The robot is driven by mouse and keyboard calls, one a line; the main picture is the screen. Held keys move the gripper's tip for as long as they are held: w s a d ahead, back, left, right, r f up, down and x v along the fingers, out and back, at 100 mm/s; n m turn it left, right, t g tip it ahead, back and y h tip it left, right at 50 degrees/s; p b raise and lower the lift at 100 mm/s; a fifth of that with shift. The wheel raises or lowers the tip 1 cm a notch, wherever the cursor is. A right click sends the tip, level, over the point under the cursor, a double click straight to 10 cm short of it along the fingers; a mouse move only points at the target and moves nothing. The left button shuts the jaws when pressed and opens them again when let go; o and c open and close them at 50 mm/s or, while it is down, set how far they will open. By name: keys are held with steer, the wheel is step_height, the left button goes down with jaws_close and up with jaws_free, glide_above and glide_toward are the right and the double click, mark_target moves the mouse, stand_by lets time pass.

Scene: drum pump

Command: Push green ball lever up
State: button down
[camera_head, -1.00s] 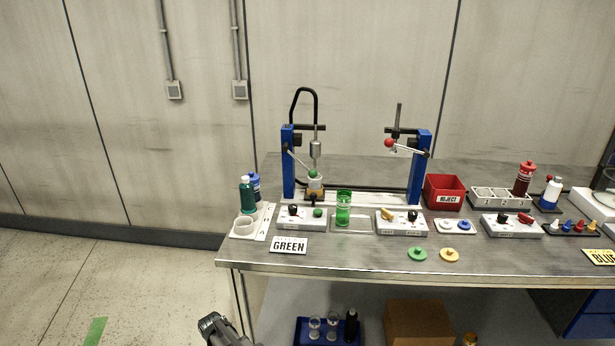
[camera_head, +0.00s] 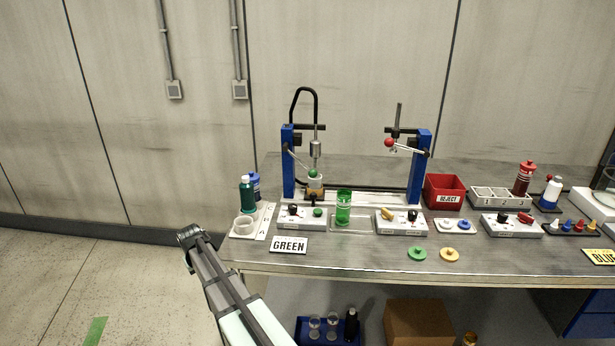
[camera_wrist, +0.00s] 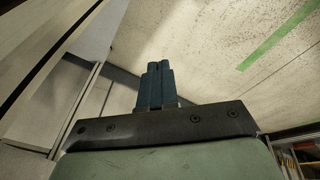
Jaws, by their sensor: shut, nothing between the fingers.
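The green ball (camera_head: 313,174) sits at the lower end of a thin lever on the left blue post (camera_head: 288,163) of the pump stand. The lever slopes down to the right from the post. My gripper shows at the end of my arm in the head view (camera_head: 190,236), at the left of the bench's front left corner, well apart from the lever. In the wrist view its dark blue fingers (camera_wrist: 156,85) are together and empty.
The bench (camera_head: 350,262) has a GREEN sign (camera_head: 289,245), a white tray with bottles (camera_head: 243,232), a switch box (camera_head: 301,217) and a green jar (camera_head: 343,208) in front of the stand. A second post has a red ball lever (camera_head: 389,143). The space left of the bench is free.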

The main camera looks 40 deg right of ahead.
steer(key=w+d+r+t+h, duration=0.1)
steer(key=d+r, duration=0.5)
steer(key=r, duration=0.6)
steer(key=w+d+r+t+h, duration=0.1)
steer(key=d+r, duration=0.6)
steer(key=r, duration=0.5)
steer(key=d+r+t+h, duration=0.1)
steer(key=d+r, duration=0.5)
steer(key=r, duration=0.6)
steer(key=shift+w+d+n+t, duration=0.3)
steer(key=shift+w+d+t, duration=0.1)
steer(key=shift+t, duration=0.1)
steer(key=s+d+r+h, duration=0.1)
steer(key=s+d+r, duration=0.3)
steer(key=s+d, duration=0.1)
steer(key=s+d+f, duration=0.2)
steer(key=s+d, duration=0.1)
steer(key=s, duration=0.2)
steer(key=s+d+f+g, duration=0.1)
steer(key=s+d+f, duration=0.2)
steer(key=s, duration=0.3)
steer(key=shift+f+y, duration=0.15)
steer(key=shift+y, duration=0.25)
steer(key=w+d+f, duration=0.5)
steer(key=d+f, duration=0.2)
steer(key=d, duration=0.1)
steer(key=shift+f, duration=0.25)
